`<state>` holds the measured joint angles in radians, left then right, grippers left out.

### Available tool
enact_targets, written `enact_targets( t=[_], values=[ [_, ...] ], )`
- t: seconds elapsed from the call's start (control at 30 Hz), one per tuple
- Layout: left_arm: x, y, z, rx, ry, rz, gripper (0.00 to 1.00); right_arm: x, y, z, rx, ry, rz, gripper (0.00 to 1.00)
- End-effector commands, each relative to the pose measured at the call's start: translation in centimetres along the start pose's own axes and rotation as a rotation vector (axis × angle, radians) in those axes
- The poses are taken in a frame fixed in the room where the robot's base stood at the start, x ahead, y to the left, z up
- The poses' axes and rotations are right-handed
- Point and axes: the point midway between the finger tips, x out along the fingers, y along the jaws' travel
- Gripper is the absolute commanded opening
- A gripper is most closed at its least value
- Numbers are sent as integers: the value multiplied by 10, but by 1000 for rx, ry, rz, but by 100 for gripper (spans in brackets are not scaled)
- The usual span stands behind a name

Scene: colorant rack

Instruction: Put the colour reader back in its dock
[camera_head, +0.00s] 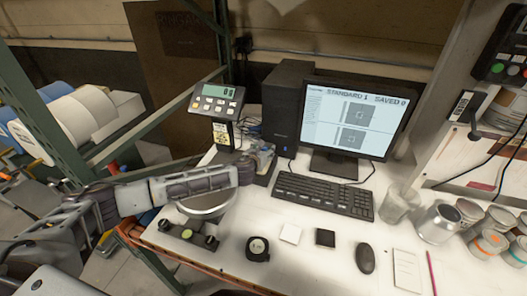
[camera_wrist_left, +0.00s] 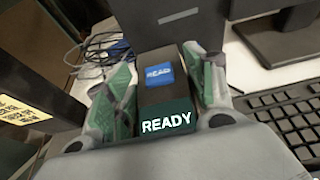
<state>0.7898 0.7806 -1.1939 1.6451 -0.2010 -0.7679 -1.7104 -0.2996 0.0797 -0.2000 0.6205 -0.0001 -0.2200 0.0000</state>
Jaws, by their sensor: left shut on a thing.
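The colour reader (camera_wrist_left: 158,95) is a dark block with a blue READ label and a lit READY screen in the left wrist view. My left gripper (camera_wrist_left: 160,92) is shut on it, with a green-padded finger on each side. In the head view my left gripper (camera_head: 259,160) is at the back of the bench, left of the keyboard and in front of the black computer tower. The gripper largely hides the reader there. I cannot clearly make out the dock or whether the reader touches it. My right gripper is not in view.
A scale display (camera_head: 217,102) on a post stands left of the tower (camera_head: 288,107). The monitor (camera_head: 352,120) and keyboard (camera_head: 323,195) are to the right. A round metal pan (camera_head: 207,206) lies below my forearm. Jars and cans (camera_head: 438,222) crowd the right side.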

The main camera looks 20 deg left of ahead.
Motion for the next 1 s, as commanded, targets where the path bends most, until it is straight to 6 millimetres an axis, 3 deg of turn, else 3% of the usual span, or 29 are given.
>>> enact_targets(
  t=[0.17, 0.2, 0.33, 1.0],
  values=[
    [1, 0, 0, 0, -4, 0, 2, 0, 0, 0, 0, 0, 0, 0],
    [1, 0, -2, 0, 0, 0, 59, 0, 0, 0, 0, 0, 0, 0],
    [1, 0, -2, 0, 0, 0, 75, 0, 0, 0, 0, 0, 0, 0],
    [-8, 1, 0, 0, 0, 1, 76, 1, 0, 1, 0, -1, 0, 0]
  ],
)
